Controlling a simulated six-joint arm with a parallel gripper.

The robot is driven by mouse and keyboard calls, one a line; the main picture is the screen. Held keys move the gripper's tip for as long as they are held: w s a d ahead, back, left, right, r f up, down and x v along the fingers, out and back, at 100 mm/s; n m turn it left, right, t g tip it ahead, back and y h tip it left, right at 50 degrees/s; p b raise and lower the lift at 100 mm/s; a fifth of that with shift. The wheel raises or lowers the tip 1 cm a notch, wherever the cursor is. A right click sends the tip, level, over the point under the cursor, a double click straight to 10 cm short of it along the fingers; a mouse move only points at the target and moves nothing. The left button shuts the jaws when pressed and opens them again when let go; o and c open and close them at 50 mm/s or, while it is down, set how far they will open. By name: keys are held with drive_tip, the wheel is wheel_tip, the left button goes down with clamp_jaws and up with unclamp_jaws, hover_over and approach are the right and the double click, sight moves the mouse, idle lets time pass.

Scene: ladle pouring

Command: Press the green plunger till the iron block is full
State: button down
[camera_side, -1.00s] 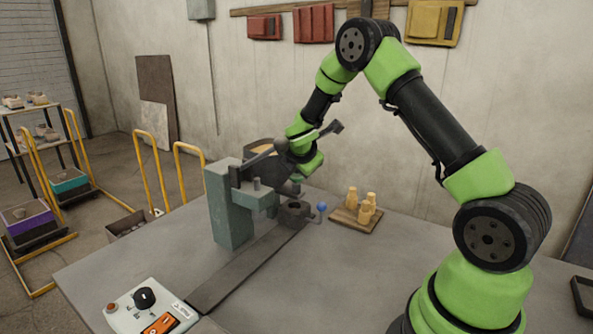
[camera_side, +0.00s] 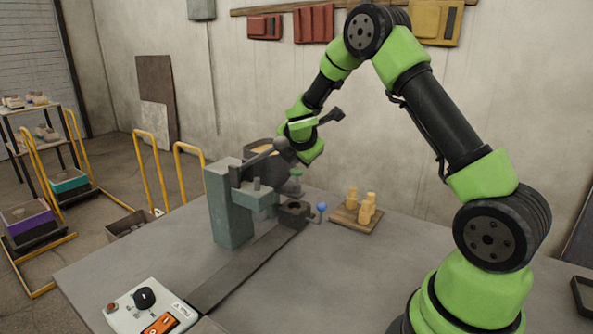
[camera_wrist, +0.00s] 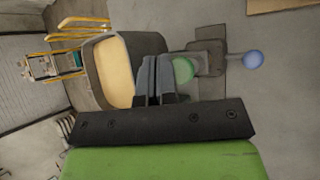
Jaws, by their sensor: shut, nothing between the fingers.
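The green plunger (camera_side: 297,173) shows as a small green knob beside the arm of the grey-green stand (camera_side: 228,205). In the wrist view the green plunger (camera_wrist: 183,70) lies just right of my fingertips. The dark iron block (camera_side: 294,213) sits below it, with a round opening on top; how full it is cannot be seen. The iron block also shows in the wrist view (camera_wrist: 209,57). My gripper (camera_wrist: 152,66) is shut and empty. In the side view my gripper (camera_side: 286,158) is above and a little left of the plunger, apparently apart from it.
A blue ball (camera_side: 321,207) sticks out at the block's right. A tub with tan contents (camera_wrist: 112,70) is left of my fingers. A wooden tray (camera_side: 346,222) with several tan pieces stands right. A control box (camera_side: 150,308) is at the front left.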

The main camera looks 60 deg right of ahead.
sight(299, 170)
drive_tip(key=shift+r, duration=2.45)
idle(0.6)
wheel_tip(299, 170, up, 4)
drive_tip(key=shift+f, duration=0.1)
idle(0.3)
drive_tip(key=shift+f, duration=4.4)
drive_tip(key=shift+f, duration=0.4)
